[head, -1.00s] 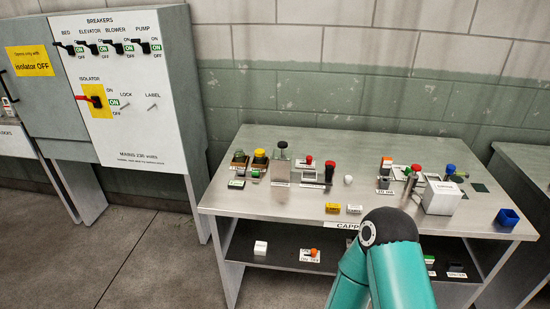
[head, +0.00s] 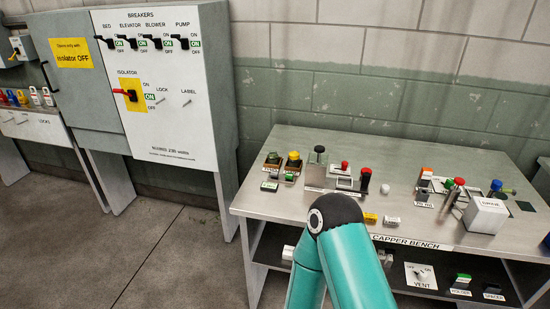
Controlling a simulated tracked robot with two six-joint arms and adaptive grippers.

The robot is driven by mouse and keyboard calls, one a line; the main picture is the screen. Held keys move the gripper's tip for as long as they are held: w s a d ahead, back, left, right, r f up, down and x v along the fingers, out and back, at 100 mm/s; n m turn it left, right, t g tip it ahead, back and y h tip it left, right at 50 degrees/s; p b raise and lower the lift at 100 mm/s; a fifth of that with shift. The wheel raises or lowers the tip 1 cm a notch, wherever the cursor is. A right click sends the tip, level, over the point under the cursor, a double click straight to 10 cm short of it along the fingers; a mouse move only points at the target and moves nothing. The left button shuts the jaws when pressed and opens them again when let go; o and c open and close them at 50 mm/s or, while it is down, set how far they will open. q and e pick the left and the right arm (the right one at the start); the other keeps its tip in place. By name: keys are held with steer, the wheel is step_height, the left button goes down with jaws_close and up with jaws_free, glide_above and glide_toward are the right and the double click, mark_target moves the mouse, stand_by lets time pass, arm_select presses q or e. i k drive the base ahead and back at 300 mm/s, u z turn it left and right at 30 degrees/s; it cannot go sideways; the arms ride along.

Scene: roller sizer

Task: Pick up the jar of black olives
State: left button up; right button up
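Several small jar-like items stand on the metal capper bench (head: 385,150). A green-topped one (head: 272,158) and a yellow-topped one (head: 293,160) stand at its left end. A clear item with a dark top (head: 320,156) is just right of them. I cannot tell which, if any, is the jar of black olives; they are too small to read. One of my teal arms rises from the bottom, its black elbow in front of the bench's front edge. Neither gripper is in view.
A red-topped dark item (head: 365,180) and a white box (head: 486,214) are also on the bench. The shelf below holds a VENT switch (head: 421,275). A breaker cabinet (head: 160,85) stands at left. The floor (head: 150,250) before it is clear.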

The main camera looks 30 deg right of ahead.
mark_target(293, 163)
steer(key=u, duration=0.1)
steer(key=i, duration=0.9)
steer(key=z, duration=0.7)
